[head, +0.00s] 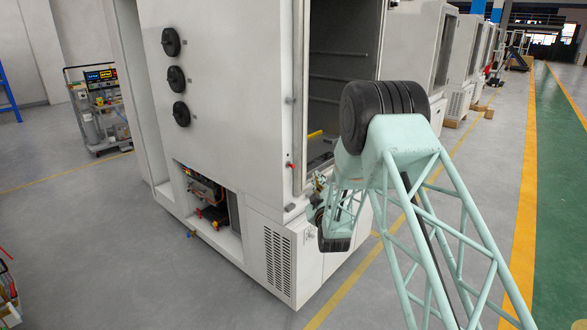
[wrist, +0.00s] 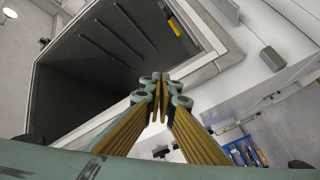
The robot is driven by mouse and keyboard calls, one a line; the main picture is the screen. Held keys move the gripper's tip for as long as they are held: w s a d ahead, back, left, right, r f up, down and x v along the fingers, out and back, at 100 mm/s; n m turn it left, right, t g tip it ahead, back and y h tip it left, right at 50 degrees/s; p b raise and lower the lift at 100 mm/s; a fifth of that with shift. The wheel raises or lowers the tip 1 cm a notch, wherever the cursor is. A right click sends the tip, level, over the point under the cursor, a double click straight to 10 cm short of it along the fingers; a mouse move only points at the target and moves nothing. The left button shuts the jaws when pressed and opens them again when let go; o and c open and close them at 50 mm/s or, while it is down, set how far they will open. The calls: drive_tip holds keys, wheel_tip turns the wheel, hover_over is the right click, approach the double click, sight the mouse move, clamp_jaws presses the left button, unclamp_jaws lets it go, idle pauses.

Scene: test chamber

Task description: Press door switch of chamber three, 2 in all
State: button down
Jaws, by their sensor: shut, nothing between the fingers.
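A large white test chamber (head: 225,120) stands in front of me with its dark interior open. A small red fitting (head: 290,165) sits on its front frame, low beside the opening. A small grey piece (head: 290,99) is higher on the same frame, and a grey box (wrist: 272,58) shows on the pale frame in the wrist view. I cannot tell which of these is a door switch. My gripper (wrist: 163,86) is shut and empty, its fingertips in front of the opening's lower edge and apart from the grey box. In the head view my arm mostly hides it, near the lower corner.
A yellow bar (head: 314,134) is inside the chamber. Black round ports (head: 176,79) are on its side wall, above an open equipment bay (head: 205,192). An instrument cart (head: 98,108) stands at the left. More chambers line the back; floor is clear in front.

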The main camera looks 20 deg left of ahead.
sight(291, 166)
drive_tip(key=shift+a, duration=0.15)
drive_tip(key=w+a, duration=0.2)
drive_tip(key=a, duration=0.6)
drive_tip(key=shift+w+p, duration=0.2)
drive_tip(key=shift+p, duration=0.15)
drive_tip(key=shift+w+a+b, duration=0.2)
drive_tip(key=shift+a+b, duration=0.3)
drive_tip(key=shift+a, duration=0.15)
drive_tip(key=shift+w+a+b, duration=0.15)
drive_tip(key=shift+a+b, duration=0.3)
drive_tip(key=shift+a, duration=0.15)
idle(3.6)
drive_tip(key=shift+d, duration=0.2)
idle(0.3)
drive_tip(key=shift+s+d+b, duration=0.3)
drive_tip(key=shift+d+b, duration=0.15)
drive_tip(key=shift+d, duration=0.5)
drive_tip(key=shift+d, duration=0.15)
